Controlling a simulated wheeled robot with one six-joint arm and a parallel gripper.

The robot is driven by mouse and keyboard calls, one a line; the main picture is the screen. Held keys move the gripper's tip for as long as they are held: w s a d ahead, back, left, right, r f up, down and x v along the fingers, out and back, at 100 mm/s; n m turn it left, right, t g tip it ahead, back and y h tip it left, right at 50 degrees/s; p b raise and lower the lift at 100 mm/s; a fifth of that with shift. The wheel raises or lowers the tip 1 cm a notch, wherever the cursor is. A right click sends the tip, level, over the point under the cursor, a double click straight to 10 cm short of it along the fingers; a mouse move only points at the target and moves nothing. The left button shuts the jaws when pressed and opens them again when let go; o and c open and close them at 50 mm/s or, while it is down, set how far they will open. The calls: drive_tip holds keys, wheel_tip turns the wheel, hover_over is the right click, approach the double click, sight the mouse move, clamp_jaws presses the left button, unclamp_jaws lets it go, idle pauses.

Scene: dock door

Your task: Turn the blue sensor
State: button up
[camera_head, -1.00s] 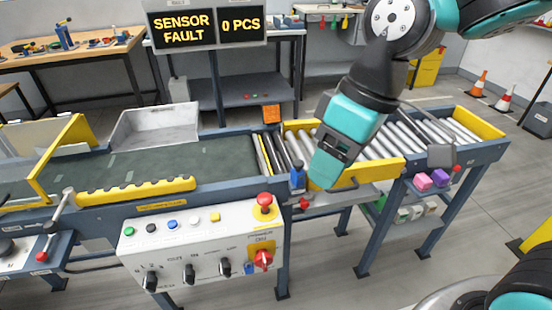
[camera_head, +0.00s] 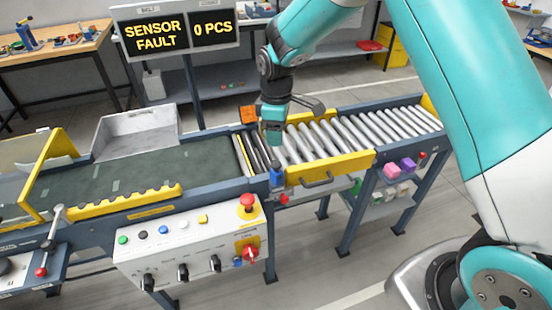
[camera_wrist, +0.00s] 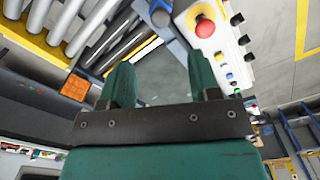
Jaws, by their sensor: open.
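The blue sensor (camera_head: 277,178) is a small upright blue block at the near edge of the conveyor, where the dark belt gives way to the rollers. My gripper (camera_head: 272,140) is above the conveyor, just behind and above the sensor in the head view, apart from it. In the wrist view my gripper (camera_wrist: 160,62) has its two green fingers spread with nothing between them. A small round grey-blue part shows at the top of that view; I cannot tell whether it is the sensor. The sign (camera_head: 155,34) reads SENSOR FAULT, with 0 PCS beside it.
A control box (camera_head: 190,243) with a red emergency button (camera_head: 247,201) is at the front. An orange block (camera_head: 249,114) is on the conveyor's far side. A yellow guard with a handle (camera_head: 317,180) is right of the sensor. A grey tray (camera_head: 135,132) stands behind the belt.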

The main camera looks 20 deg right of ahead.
sight(276, 164)
wheel_tip(276, 164, down, 11)
drive_tip(key=shift+r+p, duration=0.15)
drive_tip(key=shift+p, duration=0.75)
